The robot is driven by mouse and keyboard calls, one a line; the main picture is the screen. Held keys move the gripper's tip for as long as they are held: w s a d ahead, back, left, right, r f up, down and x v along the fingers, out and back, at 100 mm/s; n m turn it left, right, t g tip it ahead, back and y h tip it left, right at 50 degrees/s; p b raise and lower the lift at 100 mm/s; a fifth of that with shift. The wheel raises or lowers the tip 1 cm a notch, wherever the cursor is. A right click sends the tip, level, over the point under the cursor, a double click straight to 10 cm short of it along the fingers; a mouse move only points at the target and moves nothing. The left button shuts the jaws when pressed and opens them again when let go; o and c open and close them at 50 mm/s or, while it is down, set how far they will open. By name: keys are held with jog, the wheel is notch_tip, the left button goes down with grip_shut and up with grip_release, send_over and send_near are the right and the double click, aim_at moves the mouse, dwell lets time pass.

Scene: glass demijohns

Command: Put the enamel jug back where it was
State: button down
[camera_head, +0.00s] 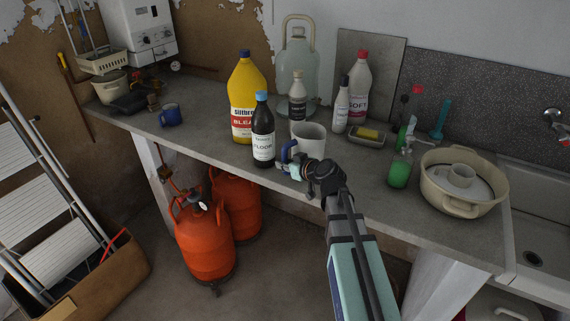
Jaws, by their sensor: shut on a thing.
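The enamel jug (311,138) is whitish, with a blue handle on its left side. It is upright near the front of the grey counter (370,174), just right of the dark floor-cleaner bottle. My gripper (291,163) reaches in from the lower right and is shut on the jug at its handle side. The fingers and wrist hide the jug's lower part, so I cannot tell whether its base touches the counter.
A glass demijohn (297,65) is behind. A green soap bottle (400,170) and cream pot (463,182) are right. Bare counter lies left, around a blue mug (171,115).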

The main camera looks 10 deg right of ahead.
jog(key=shift+f, duration=0.2)
jog(key=c, duration=1)
grip_release()
jog(key=shift+r, duration=0.1)
jog(key=shift+c, duration=0.2)
jog(key=shift+r, duration=0.15)
jog(key=shift+s+d, duration=0.15)
jog(key=shift+s, duration=0.2)
jog(key=b+v, duration=0.2)
jog(key=v, duration=0.9)
jog(key=shift+b, duration=0.4)
jog(key=shift+s+d+r, duration=0.1)
